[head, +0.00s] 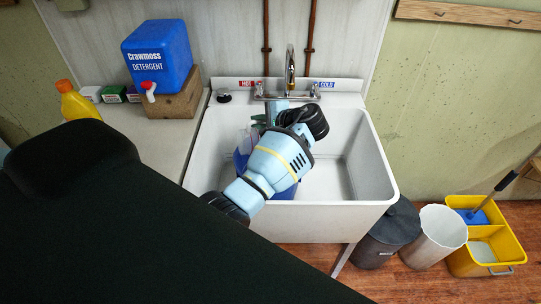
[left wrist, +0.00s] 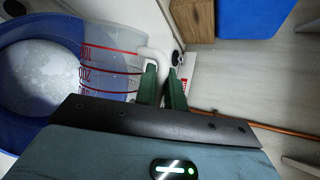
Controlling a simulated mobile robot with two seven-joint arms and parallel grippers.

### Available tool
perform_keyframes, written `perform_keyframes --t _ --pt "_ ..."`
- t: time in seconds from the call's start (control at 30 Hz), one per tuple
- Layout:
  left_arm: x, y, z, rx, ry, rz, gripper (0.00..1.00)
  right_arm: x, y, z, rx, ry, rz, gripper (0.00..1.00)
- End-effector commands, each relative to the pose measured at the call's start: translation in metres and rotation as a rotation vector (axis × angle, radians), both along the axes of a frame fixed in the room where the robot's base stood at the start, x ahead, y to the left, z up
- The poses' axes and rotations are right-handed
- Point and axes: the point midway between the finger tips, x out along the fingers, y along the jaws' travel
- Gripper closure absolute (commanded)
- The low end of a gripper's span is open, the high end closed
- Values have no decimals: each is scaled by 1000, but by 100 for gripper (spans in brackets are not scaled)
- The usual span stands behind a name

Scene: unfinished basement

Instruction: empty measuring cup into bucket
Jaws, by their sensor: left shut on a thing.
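My left gripper (head: 260,120) reaches into the sink area in the head view, partly hidden by its own wrist. In the left wrist view its green fingers (left wrist: 163,82) are shut on the white handle of the clear measuring cup (left wrist: 112,70), which has red markings. The cup shows only as a small clear patch in the head view (head: 246,139). The blue bucket (head: 284,193) stands in the sink, mostly hidden by my wrist. It also shows around and below the cup (left wrist: 22,130). Whitish matter shows at left there; I cannot tell whether it is in cup or bucket. My right gripper is out of view.
The white sink (head: 345,208) has a faucet (head: 290,70) at its back. A blue detergent container (head: 158,52) sits on a wooden block (head: 178,103) on the left counter, near a yellow bottle (head: 76,102). Bins and a yellow mop bucket (head: 482,252) stand on the floor at right.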

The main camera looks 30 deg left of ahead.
Motion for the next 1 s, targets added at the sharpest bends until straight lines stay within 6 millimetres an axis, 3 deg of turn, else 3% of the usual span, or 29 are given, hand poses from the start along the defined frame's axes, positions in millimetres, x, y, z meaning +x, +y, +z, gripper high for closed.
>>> perform_keyframes --t 1.0 --pt "20 -16 2 114 147 -1 100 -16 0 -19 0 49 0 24"
